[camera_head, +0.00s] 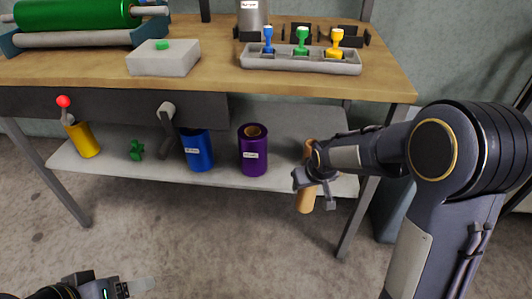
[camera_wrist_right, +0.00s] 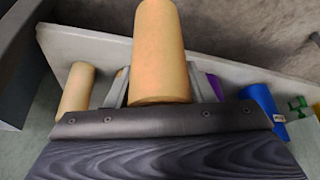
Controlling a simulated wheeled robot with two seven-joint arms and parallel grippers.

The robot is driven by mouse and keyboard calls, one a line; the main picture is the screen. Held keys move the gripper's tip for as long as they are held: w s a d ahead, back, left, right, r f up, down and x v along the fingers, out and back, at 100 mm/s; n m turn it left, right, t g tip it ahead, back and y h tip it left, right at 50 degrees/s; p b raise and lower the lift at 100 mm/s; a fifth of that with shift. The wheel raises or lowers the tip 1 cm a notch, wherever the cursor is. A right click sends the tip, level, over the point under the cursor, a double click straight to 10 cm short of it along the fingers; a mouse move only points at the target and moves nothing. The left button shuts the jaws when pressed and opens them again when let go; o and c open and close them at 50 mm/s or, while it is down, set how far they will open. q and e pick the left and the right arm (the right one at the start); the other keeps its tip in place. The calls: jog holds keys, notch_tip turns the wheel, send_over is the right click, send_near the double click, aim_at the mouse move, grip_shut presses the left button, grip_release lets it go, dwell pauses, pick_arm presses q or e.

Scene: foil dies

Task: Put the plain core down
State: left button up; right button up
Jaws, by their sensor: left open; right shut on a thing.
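The plain core (camera_head: 306,201) is a tan cylinder, held roughly upright by my right gripper (camera_head: 316,186) at the front edge of the lower shelf (camera_head: 222,188). My right gripper is shut on it. In the right wrist view the core (camera_wrist_right: 158,50) sits between the two fingers. A second tan cylinder (camera_wrist_right: 76,92) stands on the shelf in that view; the head view does not clearly show it. I cannot tell whether the held core touches the shelf. My left gripper (camera_head: 144,284) is open and empty at the bottom left, low in front of the table.
Above, the wooden tabletop (camera_head: 210,68) carries a stamp rack (camera_head: 301,60) and a grey block (camera_head: 163,62). A table leg (camera_head: 358,218) stands right of the core.

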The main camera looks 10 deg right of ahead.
jog(key=w+f+b, duration=0.1)
jog(key=w, duration=0.4)
jog(key=w+a+f+b, duration=0.1)
jog(key=w+b, duration=0.1)
jog(key=w, duration=0.4)
jog(key=w+f+b, duration=0.1)
jog(key=w+b, duration=0.1)
jog(key=w, duration=0.3)
jog(key=shift+w+a+f, duration=0.25)
jog(key=shift+a+f, duration=0.15)
jog(key=shift+r, duration=0.1)
jog(key=o, duration=0.5)
jog(key=shift+f, duration=0.2)
jog(key=o, duration=0.5)
